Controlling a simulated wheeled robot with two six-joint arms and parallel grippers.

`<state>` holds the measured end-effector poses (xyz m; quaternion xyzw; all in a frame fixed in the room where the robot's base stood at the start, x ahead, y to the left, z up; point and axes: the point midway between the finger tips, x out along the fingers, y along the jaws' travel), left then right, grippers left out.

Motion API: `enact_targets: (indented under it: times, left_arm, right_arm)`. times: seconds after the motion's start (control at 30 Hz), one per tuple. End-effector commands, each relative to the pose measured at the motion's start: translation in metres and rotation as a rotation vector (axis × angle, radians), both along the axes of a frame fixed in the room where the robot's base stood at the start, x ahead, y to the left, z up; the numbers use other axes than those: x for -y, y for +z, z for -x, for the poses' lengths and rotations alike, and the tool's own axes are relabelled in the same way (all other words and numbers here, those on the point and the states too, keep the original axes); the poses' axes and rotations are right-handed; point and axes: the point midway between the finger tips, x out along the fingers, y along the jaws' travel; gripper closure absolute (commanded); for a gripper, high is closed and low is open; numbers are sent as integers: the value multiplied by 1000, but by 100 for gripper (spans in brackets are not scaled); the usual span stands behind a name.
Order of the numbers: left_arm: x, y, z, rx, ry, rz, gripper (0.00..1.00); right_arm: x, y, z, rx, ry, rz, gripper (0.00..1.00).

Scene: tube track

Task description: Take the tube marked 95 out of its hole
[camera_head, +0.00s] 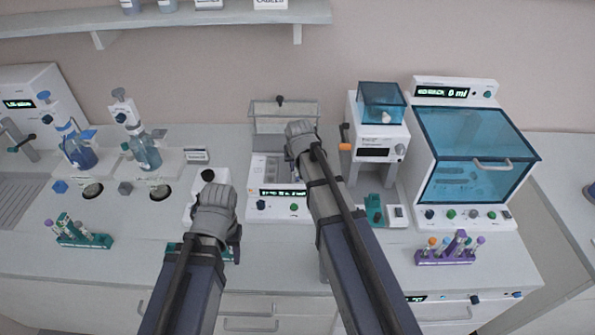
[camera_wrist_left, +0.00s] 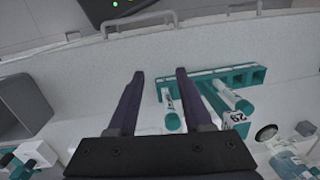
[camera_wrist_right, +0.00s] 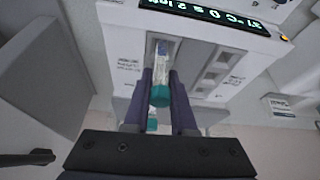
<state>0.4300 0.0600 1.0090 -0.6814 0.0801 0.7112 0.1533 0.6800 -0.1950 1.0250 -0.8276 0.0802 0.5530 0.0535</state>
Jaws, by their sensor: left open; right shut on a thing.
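My right gripper (camera_wrist_right: 160,76) is shut on a teal-capped tube (camera_wrist_right: 160,95) in the right wrist view. The tube's body points toward the slots of a white device (camera_wrist_right: 120,45); I cannot tell if its end is still inside one. Its marking is too small to read. My left gripper (camera_wrist_left: 155,74) is open and empty beside a teal rack (camera_wrist_left: 245,74) in the left wrist view. That rack has teal-capped tubes (camera_wrist_left: 243,107) and a number label (camera_wrist_left: 234,120) I cannot read surely. In the head view both grippers' fingertips are hidden by my arms.
The white device with a green display (camera_head: 280,206) stands mid-bench. A balance (camera_head: 377,125) and a blue-windowed cabinet (camera_head: 478,150) stand to its right. A purple tube rack (camera_head: 445,256) is at front right, another teal rack (camera_head: 80,238) at front left. A shelf (camera_head: 160,20) hangs above.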

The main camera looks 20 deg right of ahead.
Motion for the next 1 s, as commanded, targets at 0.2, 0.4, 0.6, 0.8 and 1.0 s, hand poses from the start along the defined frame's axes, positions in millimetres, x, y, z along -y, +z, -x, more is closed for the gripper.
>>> enact_targets:
  times: [0.2, 0.4, 0.6, 0.8, 1.0]
  left_arm:
    - [0, 8, 0, 0, 0, 0, 50]
    - [0, 29, 0, 0, -1, 0, 50]
    - [0, 60, 0, 0, 3, 1, 50]
    - [0, 90, 0, 1, 11, 2, 50]
    - [0, 101, 0, 1, 14, 2, 50]
  right_arm:
    - [0, 8, 0, 0, 0, 0, 100]
    - [0, 29, 0, 0, 0, 0, 100]
    - [0, 60, 0, 0, 0, 0, 100]
    - [0, 90, 0, 0, 0, 0, 100]
    - [0, 101, 0, 0, 0, 0, 100]
